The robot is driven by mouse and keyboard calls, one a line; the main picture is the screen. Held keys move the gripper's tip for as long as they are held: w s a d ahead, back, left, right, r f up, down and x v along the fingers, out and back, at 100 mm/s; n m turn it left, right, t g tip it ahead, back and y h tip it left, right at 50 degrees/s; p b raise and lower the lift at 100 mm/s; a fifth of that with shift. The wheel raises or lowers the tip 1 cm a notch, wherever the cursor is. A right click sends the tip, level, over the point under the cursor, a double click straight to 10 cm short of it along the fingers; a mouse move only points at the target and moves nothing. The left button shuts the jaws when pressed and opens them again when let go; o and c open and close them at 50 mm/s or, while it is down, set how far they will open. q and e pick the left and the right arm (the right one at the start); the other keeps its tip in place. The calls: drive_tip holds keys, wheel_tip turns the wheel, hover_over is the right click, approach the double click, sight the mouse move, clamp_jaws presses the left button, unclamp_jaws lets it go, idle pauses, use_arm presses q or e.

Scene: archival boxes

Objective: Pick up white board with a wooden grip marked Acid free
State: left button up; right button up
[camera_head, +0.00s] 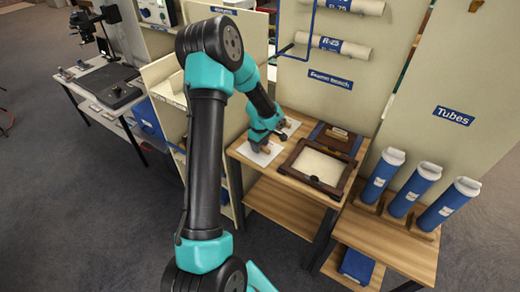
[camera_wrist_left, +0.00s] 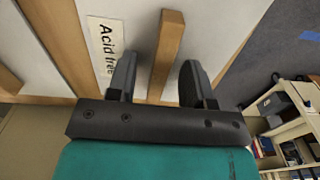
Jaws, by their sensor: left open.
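In the left wrist view a white board (camera_wrist_left: 205,30) carries a label reading "Acid free" (camera_wrist_left: 106,48) and an upright wooden grip (camera_wrist_left: 167,50). My left gripper (camera_wrist_left: 158,75) is open, with one dark finger on each side of this grip and gaps visible between. A second white board (camera_wrist_left: 45,20) with its own wooden grip (camera_wrist_left: 8,80) lies to the left, past a strip of bare wood. In the head view my left gripper (camera_head: 266,142) is low over the table by two white boards, partly hiding them. My right gripper is not in view.
The wooden table (camera_head: 245,153) also bears a dark-framed tray (camera_head: 345,188) and a dark blue and brown case (camera_head: 335,138). Several blue tubes (camera_head: 420,185) stand at the right. A cream panel marked "Frame Bench" (camera_head: 335,100) rises behind the table.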

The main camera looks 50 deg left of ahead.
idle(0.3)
use_arm(q)
clamp_jaws()
idle(0.3)
